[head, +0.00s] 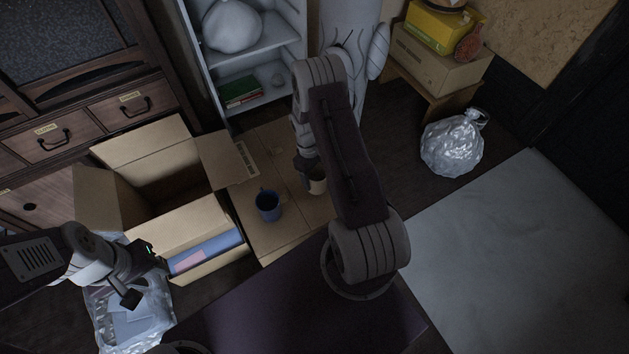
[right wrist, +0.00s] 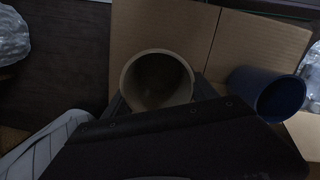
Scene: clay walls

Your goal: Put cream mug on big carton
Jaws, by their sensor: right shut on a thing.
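The cream mug (head: 317,185) is in my right gripper (head: 308,172), partly hidden by my right arm in the head view. In the right wrist view, the mug (right wrist: 128,88) shows its round open mouth, with the dark jaws at its lower side. The mug is over the right part of the big closed carton (head: 290,236), whose top also shows in the right wrist view (right wrist: 250,42). I cannot tell whether the mug touches it. My left gripper (head: 142,277) is open and empty at the lower left, away from the mug.
A blue mug (head: 268,206) stands on the same carton, left of the cream mug. It also shows in the right wrist view (right wrist: 268,94). An open carton (head: 125,150) stands left. A clear bag (head: 130,318) lies below my left gripper. A shelf (head: 260,62) stands behind.

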